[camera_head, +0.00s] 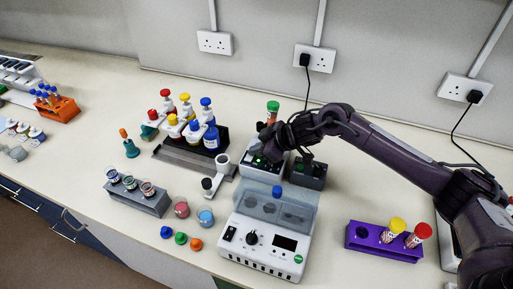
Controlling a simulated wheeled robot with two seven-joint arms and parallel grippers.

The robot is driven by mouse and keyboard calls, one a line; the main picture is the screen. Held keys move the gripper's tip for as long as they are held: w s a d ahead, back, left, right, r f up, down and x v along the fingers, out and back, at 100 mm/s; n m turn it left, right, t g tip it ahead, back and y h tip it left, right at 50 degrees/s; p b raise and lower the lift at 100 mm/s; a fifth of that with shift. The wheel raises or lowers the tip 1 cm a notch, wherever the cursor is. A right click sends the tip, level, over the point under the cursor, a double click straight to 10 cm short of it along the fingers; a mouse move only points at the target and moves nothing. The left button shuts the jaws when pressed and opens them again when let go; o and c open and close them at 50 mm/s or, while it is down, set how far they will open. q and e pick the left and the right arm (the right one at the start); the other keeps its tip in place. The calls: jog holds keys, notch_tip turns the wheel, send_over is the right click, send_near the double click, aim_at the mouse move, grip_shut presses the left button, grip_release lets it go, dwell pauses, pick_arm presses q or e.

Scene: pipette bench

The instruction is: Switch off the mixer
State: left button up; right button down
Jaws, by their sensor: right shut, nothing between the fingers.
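My right arm comes in from the right. Its dark gripper (266,152) is shut and empty, with its fingertips at a small white and dark device (248,172) that shows green lit marks. This device seems to be the mixer; the gripper hides part of its top, so I cannot tell if the fingers touch it or how its switch stands. A green-capped tube (272,107) stands just behind the hand. My left gripper is not in view.
A white unit with a knob and display (263,247) stands in front. A dark block (313,178) is to the right of the device. A purple rack (375,243) holds capped tubes at right. Coloured bottles stand on a tray (180,160) at left. Loose caps lie at the front.

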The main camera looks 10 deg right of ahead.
jog(key=shift+f, duration=0.1)
jog(key=shift+s, duration=0.15)
jog(key=shift+s+a+p, duration=0.3)
jog(key=shift+s+p, duration=0.15)
jog(key=shift+p, duration=0.2)
jog(key=shift+s+a, duration=0.1)
jog(key=shift+s, duration=0.1)
jog(key=shift+w, duration=0.1)
